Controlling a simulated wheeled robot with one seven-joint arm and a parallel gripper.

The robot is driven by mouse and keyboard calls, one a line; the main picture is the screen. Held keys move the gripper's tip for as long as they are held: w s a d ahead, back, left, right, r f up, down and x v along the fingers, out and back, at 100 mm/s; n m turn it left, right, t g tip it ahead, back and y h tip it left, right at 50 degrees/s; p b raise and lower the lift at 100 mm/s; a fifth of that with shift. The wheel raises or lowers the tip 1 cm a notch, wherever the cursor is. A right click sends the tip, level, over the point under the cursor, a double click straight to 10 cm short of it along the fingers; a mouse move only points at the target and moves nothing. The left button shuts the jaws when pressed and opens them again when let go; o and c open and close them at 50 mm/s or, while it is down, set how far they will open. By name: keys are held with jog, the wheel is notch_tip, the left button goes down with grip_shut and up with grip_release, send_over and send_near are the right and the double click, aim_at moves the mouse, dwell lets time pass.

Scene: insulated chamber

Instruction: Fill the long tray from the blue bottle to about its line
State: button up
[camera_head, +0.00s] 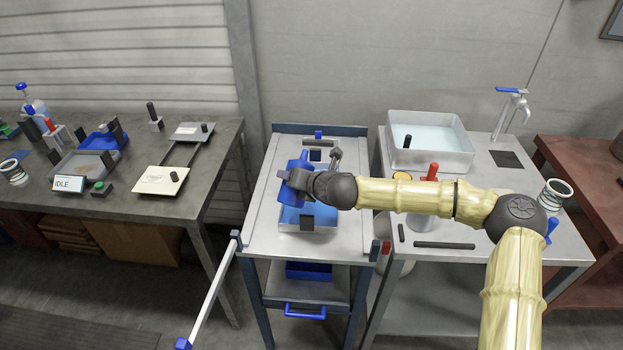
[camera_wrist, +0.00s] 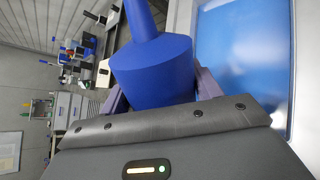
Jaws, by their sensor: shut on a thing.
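A blue bottle (camera_wrist: 152,68) is held between the two fingers of my gripper (camera_wrist: 160,92), seen close up in the wrist view with its narrow neck pointing away. In the head view my gripper (camera_head: 291,180) is over the cart, shut on the bottle (camera_head: 266,194), which looks tilted and is partly hidden by the gripper. A tray (camera_head: 327,230) with blue in it lies on the cart just below the gripper. The same tray's pale rim (camera_wrist: 291,70) and blue inside show at the right in the wrist view. Its fill line and any stream from the bottle cannot be made out.
A large pale basin (camera_head: 432,160) of water stands on the right table, near a tap (camera_head: 511,112) and a red-handled item (camera_head: 431,172). The left bench (camera_head: 215,150) carries a sign reading IDLE (camera_head: 69,185), plates and small fixtures. A dark bar (camera_head: 444,245) lies on the right table.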

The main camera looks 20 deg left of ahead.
jog(key=shift+s+r+m+g, duration=0.3)
jog(key=shift+r+m+g, duration=0.1)
jog(key=shift+r+g, duration=0.15)
dwell(0.7)
jog(key=shift+s+f+m+g, duration=0.25)
jog(key=shift+f+m+g, duration=0.15)
jog(key=shift+f+g, duration=0.15)
dwell(0.8)
jog(key=shift+s+f+m+g+h, duration=0.2)
jog(key=shift+f+m+g+h, duration=0.15)
jog(key=shift+f+g, duration=0.4)
dwell(0.6)
jog(key=shift+w+f+m+g, duration=0.35)
jog(key=shift+w+g, duration=0.1)
jog(key=shift+w, duration=0.15)
dwell(1.0)
jog(key=shift+f+m+g, duration=0.15)
jog(key=shift+m+g, duration=0.25)
jog(key=shift+g, duration=0.2)
dwell(1.8)
